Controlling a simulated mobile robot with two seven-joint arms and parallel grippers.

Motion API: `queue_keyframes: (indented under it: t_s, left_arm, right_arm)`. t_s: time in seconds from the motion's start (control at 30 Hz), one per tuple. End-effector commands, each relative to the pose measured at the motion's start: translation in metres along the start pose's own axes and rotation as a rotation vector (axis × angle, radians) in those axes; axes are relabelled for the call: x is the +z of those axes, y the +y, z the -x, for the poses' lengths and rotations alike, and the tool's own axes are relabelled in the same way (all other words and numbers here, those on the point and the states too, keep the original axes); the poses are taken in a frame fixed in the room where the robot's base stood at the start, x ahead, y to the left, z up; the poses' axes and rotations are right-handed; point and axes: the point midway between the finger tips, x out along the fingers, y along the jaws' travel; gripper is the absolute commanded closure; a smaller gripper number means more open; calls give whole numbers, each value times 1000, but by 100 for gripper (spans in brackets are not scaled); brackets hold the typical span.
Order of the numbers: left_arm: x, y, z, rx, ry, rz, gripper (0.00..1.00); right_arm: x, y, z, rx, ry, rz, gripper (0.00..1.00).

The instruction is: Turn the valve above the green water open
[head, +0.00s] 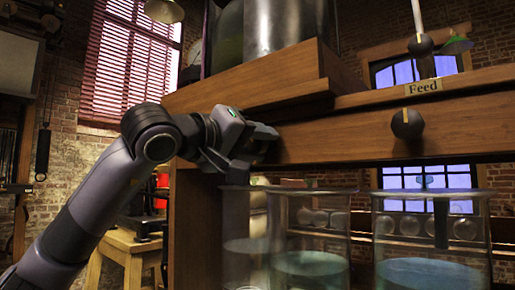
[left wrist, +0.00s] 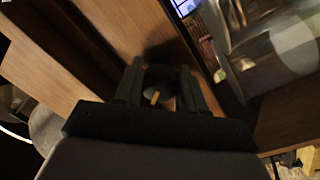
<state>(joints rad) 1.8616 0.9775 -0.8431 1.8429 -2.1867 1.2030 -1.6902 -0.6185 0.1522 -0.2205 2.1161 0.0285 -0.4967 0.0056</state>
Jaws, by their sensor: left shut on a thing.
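My left gripper (head: 262,143) reaches in from the left at the front of the wooden beam, above the leftmost glass jar (head: 235,215). In the left wrist view, its fingers (left wrist: 165,88) are closed around a dark round valve knob (left wrist: 163,84) with a pale pointer mark; in the head view the gripper hides this knob. The leftmost jar's water (head: 247,247) looks dull and partly hidden, so its green tint is hard to confirm. The middle jar's water (head: 310,264) looks teal, and the right jar's water (head: 430,272) looks pale blue. My right gripper is out of view.
Another dark knob (head: 407,123) with an upright pale mark sits on the beam (head: 340,139) under the "Feed" plate (head: 423,88). Metal and glass vessels (head: 285,25) stand on the shelf above. The jars stand close below the beam.

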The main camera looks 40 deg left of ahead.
Motion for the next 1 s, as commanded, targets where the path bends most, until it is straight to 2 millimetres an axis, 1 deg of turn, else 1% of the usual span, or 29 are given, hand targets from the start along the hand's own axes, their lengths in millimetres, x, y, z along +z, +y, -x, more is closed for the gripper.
queue_keyframes:
  t_s: [0.03,0.6,0.8,1.0]
  left_arm:
    - [3,-1,-1,-2,-2,45,91]
    - [3,0,-1,4,36,580,91]
    - [3,1,-1,5,48,741,91]
    - [3,1,-1,6,57,861,91]
  right_arm:
    - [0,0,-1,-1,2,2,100]
    - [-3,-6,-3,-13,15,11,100]
    - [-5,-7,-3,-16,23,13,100]
    - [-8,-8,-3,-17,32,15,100]
